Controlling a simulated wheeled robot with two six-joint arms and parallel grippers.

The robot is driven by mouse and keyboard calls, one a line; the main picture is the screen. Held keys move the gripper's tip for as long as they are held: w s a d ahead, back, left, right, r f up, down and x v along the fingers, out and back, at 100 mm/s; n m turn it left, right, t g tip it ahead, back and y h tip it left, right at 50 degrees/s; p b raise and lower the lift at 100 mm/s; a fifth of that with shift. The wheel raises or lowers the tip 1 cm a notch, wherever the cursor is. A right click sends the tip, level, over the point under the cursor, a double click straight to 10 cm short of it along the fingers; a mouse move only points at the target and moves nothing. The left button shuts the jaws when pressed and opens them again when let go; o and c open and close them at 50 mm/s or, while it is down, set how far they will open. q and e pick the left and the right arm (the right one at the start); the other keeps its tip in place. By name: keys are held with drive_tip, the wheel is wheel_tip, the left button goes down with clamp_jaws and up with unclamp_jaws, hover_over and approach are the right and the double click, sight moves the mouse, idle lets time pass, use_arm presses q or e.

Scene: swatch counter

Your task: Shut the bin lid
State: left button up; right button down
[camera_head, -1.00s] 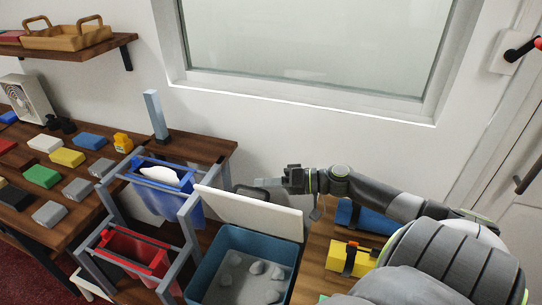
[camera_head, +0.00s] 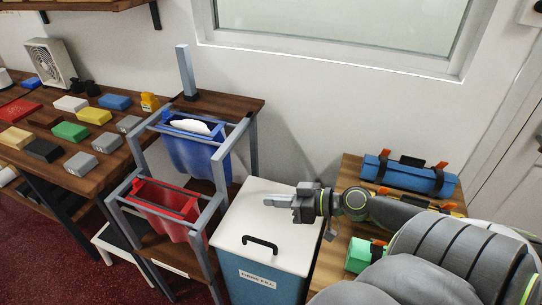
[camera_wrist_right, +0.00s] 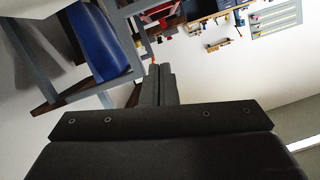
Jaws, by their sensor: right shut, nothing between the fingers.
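The bin (camera_head: 262,278) is a teal box with a label on its front, standing right of the bag rack. Its white lid (camera_head: 240,222) lies flat across the top, with a dark handle (camera_head: 261,244) near the front edge. The inside of the bin is hidden. My right gripper (camera_head: 270,202) is shut and empty, over the back right part of the lid; I cannot tell whether it touches it. Its closed fingers also show in the right wrist view (camera_wrist_right: 158,85). My left gripper is not in view.
A grey rack holds a blue bag (camera_head: 199,152) and a red bag (camera_head: 162,208) left of the bin. A wooden table (camera_head: 329,262) on the right bears a blue roll (camera_head: 408,176) and a green block (camera_head: 359,256). Coloured blocks lie on the left counter.

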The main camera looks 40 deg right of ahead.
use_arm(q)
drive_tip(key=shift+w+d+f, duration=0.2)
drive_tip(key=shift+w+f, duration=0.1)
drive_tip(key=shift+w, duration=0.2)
use_arm(e)
drive_tip(key=shift+s+a+f+n, duration=0.25)
drive_tip(key=shift+a+f+n, duration=0.05)
drive_tip(key=shift+f, duration=0.05)
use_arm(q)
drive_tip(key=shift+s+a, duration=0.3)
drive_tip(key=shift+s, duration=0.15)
